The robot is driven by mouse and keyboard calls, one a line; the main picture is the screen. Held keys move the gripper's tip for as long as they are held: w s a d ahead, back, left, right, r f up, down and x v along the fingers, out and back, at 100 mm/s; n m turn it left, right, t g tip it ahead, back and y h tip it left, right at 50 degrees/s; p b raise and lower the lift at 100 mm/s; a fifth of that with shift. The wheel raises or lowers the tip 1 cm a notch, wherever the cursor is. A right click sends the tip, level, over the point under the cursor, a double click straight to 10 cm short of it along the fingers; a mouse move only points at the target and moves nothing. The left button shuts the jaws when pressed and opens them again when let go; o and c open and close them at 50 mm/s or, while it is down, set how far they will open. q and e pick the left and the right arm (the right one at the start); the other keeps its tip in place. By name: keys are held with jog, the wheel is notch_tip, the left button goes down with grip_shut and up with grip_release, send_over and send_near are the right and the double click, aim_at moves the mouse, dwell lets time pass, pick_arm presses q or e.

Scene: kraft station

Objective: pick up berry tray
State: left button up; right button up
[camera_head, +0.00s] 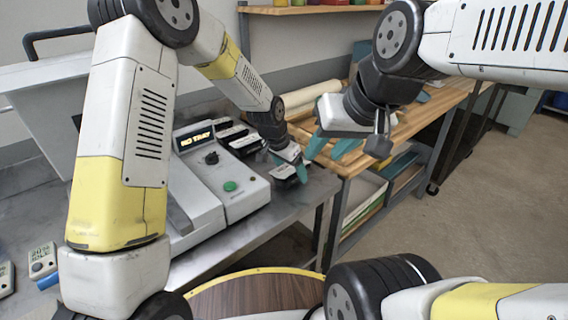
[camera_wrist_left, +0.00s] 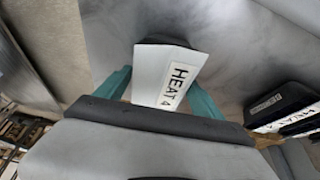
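No tray in view is readably marked as berry. In the left wrist view a small tray with a pale face and dark top, labelled "HEAT 4" (camera_wrist_left: 165,78), sits between the teal fingers of my left gripper (camera_wrist_left: 160,95). The fingers are apart, with a gap visible at the tray's lower right. In the head view my left gripper (camera_head: 290,162) is low over a dark tray (camera_head: 284,173) at the bench's right end. My right gripper (camera_head: 332,146) hangs to the right and above, its teal fingers spread and empty.
A grey machine (camera_head: 215,180) with a green button displays "NO TRAY". Several dark trays (camera_head: 243,146) stand behind it; another dark labelled tray (camera_wrist_left: 278,104) is at right in the wrist view. A wooden-topped bench (camera_head: 425,118) stands right. A round wooden surface (camera_head: 255,297) is in front.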

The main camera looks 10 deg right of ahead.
pick_arm(q)
jog(key=c, duration=1.2)
jog(key=shift+o, duration=0.2)
